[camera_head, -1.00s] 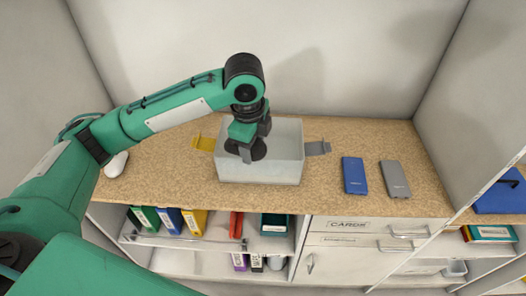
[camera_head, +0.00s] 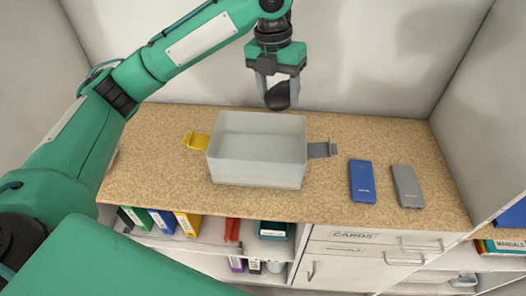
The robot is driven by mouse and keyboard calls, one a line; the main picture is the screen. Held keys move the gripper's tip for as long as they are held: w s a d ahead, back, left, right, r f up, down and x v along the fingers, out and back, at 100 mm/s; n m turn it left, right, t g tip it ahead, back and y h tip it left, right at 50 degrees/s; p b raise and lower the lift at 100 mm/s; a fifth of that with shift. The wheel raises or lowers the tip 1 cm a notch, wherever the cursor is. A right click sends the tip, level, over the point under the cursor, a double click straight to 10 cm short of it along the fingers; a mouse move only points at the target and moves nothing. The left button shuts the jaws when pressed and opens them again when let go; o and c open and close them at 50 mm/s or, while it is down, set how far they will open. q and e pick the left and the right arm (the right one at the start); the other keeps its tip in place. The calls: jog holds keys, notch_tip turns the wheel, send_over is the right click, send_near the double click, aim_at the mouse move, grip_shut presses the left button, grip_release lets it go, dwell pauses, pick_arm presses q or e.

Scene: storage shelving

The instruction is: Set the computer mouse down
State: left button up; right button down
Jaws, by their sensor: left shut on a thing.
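The computer mouse (camera_head: 279,97) is dark and rounded. My left gripper (camera_head: 277,92) points down and is shut on it, holding it in the air above the back right part of the bin. The translucent bin (camera_head: 258,172) stands on the speckled countertop and looks empty. My right gripper is not in view.
A blue flat box (camera_head: 362,181) and a grey flat box (camera_head: 407,186) lie on the countertop (camera_head: 331,200) to the right of the bin. Binders (camera_head: 187,223) stand on the shelf below, beside drawers (camera_head: 352,252).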

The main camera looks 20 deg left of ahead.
pick_arm(q)
jog(key=p, duration=0.3)
send_over(275, 161)
notch_tip(275, 161, down, 14)
jog(key=shift+s+a+f, duration=0.1)
jog(key=shift+f, duration=0.15)
notch_tip(275, 161, down, 4)
jog(key=shift+f, duration=0.6)
jog(key=shift+f, duration=0.15)
jog(key=o, duration=1)
